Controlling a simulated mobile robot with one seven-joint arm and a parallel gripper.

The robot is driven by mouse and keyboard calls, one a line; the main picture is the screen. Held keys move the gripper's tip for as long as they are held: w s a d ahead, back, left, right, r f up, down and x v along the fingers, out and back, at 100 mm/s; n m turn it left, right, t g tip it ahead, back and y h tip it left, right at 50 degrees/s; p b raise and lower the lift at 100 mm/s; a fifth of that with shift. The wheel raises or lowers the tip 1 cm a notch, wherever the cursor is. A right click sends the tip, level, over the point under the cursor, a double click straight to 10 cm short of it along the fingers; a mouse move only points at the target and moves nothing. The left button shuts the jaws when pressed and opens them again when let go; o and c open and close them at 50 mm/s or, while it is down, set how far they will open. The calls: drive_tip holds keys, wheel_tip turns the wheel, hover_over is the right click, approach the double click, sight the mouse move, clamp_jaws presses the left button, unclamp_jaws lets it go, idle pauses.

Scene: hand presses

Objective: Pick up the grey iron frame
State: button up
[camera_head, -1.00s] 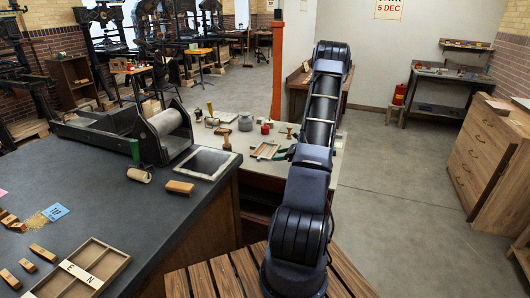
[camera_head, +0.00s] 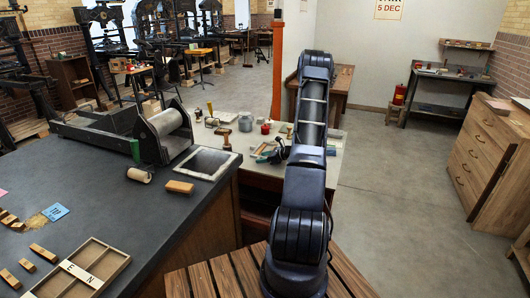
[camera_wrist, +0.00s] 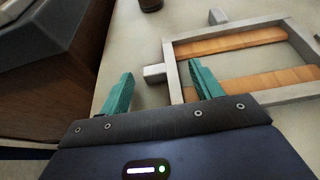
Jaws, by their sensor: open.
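The grey iron frame (camera_wrist: 174,82) lies flat on the pale tabletop in the wrist view, with orange-brown wooden strips inside it. A short grey block (camera_wrist: 154,73) juts from its left side. My gripper (camera_wrist: 160,74) is open and empty, its teal fingers apart with the block between them in the picture. The right finger overlaps the frame's left edge in view; I cannot tell whether they touch. In the head view the frame (camera_head: 258,149) is small and partly hidden beside my gripper (camera_head: 267,156).
A dark cylinder (camera_wrist: 150,4) stands beyond the frame. The dark-topped bench (camera_head: 120,210) stands close on the left. Open floor lies to the right.

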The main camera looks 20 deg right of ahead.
drive_tip(key=shift+w+a+f, duration=0.1)
drive_tip(key=shift+w+a, duration=0.1)
drive_tip(key=shift+w, duration=0.05)
drive_tip(key=c, duration=1.4)
